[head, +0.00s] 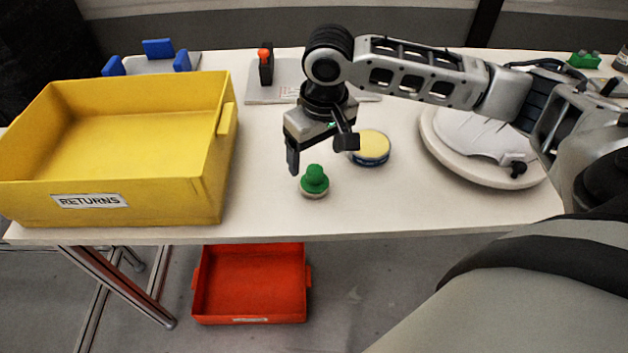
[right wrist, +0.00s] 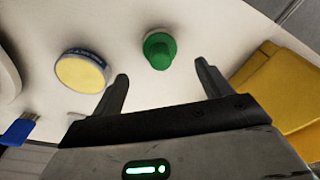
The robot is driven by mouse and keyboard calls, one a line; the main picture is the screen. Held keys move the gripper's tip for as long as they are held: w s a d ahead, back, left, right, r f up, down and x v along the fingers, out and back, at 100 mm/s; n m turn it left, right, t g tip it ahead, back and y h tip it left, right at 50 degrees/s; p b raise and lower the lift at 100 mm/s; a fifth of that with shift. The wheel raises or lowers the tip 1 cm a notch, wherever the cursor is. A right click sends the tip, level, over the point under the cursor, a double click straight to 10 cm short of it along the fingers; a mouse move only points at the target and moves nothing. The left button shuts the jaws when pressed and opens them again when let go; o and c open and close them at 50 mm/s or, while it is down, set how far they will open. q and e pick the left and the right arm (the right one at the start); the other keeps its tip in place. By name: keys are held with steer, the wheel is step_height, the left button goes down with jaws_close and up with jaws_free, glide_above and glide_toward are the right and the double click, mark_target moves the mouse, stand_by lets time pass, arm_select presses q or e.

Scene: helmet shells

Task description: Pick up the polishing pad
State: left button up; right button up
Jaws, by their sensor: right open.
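The polishing pad appears to be the small round pale disc with a green knob (head: 314,180), standing upright near the table's front edge. It also shows in the right wrist view (right wrist: 158,50), ahead of the fingers and roughly between their lines. My right gripper (head: 320,156) is open and empty, above and slightly behind the pad, not around it. Its two spread fingertips show in the right wrist view (right wrist: 162,72). My left gripper is not in view.
A yellow-topped round tin (head: 370,147) with a blue rim stands just right of the pad. The yellow RETURNS bin (head: 170,180) is at left, a white shell (head: 480,135) on a round stand (head: 440,150) at right. A red bin (head: 250,285) is below the table.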

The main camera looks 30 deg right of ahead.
mark_target(315, 169)
steer(key=shift+w+a+f, duration=0.1)
steer(key=shift+w+f, duration=0.1)
steer(key=shift+f, duration=1.55)
steer(key=shift+w+f, duration=0.15)
steer(key=shift+f, duration=1.55)
steer(key=c, duration=1.1)
